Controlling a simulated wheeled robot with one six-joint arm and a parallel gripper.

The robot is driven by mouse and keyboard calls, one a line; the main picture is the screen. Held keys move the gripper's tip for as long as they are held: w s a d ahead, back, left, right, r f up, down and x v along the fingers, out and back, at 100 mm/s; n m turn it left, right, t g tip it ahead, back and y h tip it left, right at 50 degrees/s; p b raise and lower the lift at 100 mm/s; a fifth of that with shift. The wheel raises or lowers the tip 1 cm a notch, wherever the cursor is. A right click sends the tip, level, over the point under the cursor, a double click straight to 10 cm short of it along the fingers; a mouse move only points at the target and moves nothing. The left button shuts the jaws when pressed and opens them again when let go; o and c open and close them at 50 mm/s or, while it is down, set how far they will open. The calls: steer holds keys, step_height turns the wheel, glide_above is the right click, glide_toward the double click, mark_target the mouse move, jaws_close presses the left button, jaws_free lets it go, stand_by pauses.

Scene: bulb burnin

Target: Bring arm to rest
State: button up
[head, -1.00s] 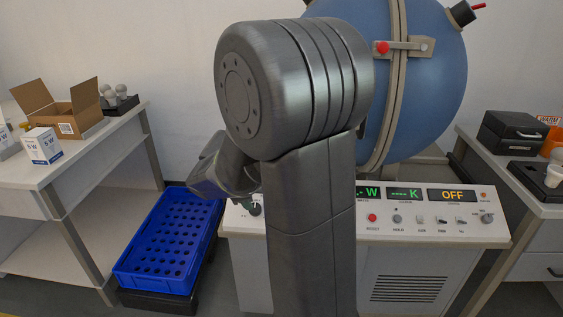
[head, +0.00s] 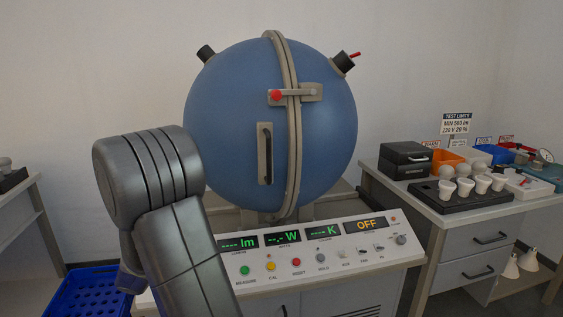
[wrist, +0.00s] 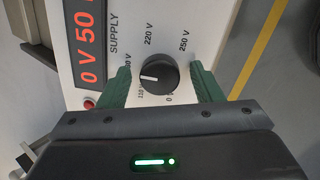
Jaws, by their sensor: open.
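My arm (head: 160,190) rises at the lower left of the head view, in front of the console; my gripper is hidden there. In the wrist view my gripper (wrist: 160,84) is open, with one green finger on each side of a black knob (wrist: 157,74). The knob sits on a white supply panel (wrist: 200,30) marked 220 V and 250 V, beside a red lit display (wrist: 92,45). Nothing else shows between the fingers.
A blue sphere (head: 225,130) stands closed behind the console (head: 340,262), whose status display reads OFF. At right, a bench (head: 425,213) holds a black tray of bulbs (head: 465,201), a black case (head: 405,168) and bins. A blue crate (head: 85,290) lies low at left.

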steer(key=a+p+v, duration=0.1)
steer(key=p+v, duration=0.3)
steer(key=v, duration=1)
steer(key=b+x, duration=0.1)
steer(key=x, duration=0.3)
steer(key=b+x, duration=0.1)
steer(key=x, duration=0.4)
steer(key=d+b+x, duration=0.1)
steer(key=b+x, duration=0.1)
steer(key=x, duration=0.2)
steer(key=shift+w+f, duration=0.1)
steer(key=shift+f, duration=0.25)
steer(key=shift+w+a+f+m, duration=0.1)
steer(key=shift+w+f+m, duration=0.1)
steer(key=shift+f+m, duration=0.1)
steer(key=m+b, duration=0.2)
steer(key=m, duration=0.3)
steer(key=shift+r, duration=0.15)
steer(key=m+b, duration=0.2)
steer(key=m, duration=0.3)
steer(key=shift+g, duration=0.3)
steer(key=m+b, duration=0.2)
steer(key=m, duration=0.3)
steer(key=m+b, duration=0.1)
steer(key=m, duration=0.3)
steer(key=shift+r+m+g+b, duration=0.1)
steer(key=shift+m+g+b, duration=0.2)
steer(key=shift+m, duration=0.1)
